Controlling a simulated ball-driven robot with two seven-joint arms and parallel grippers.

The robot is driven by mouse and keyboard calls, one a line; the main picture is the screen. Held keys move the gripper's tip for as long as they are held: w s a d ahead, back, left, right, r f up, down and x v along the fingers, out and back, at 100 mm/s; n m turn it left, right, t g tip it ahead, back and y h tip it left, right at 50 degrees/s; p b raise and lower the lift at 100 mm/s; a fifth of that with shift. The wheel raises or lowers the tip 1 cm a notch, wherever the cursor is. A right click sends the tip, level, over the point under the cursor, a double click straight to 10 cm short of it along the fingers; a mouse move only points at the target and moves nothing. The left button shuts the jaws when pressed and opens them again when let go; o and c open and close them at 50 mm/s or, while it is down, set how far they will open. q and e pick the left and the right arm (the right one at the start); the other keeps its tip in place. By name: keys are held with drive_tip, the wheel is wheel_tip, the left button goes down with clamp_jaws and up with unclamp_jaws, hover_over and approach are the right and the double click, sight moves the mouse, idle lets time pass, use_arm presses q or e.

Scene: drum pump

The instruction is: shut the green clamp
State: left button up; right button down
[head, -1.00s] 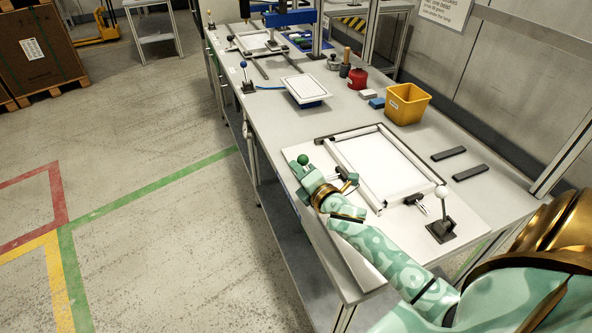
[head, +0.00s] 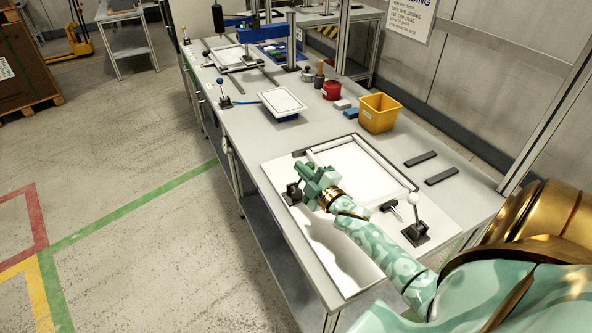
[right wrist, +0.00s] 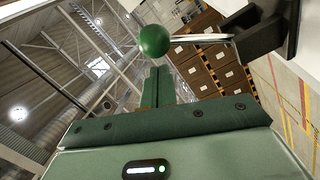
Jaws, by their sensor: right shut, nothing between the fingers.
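The green clamp's dark base (head: 292,193) stands at the left edge of the white plate in the head view; its green ball is hidden there by my right gripper (head: 308,171). In the right wrist view, the green ball (right wrist: 155,40) sits at the end of a thin metal lever (right wrist: 203,38), which runs right to the dark clamp body (right wrist: 265,35). My right gripper's fingers (right wrist: 157,85) are shut and empty, with their tips close to the ball. I cannot tell whether they touch it. My left gripper is not in view.
A white-balled clamp (head: 415,218) stands upright at the plate's near right corner. A frame (head: 345,147) lies on the plate (head: 440,200). A yellow bin (head: 378,113), dark bars (head: 421,159) and a blue-balled clamp (head: 222,92) are farther off.

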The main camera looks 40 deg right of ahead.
drive_tip(key=shift+s+d+f, duration=0.15)
drive_tip(key=shift+d+f, duration=0.1)
drive_tip(key=shift+d, duration=0.5)
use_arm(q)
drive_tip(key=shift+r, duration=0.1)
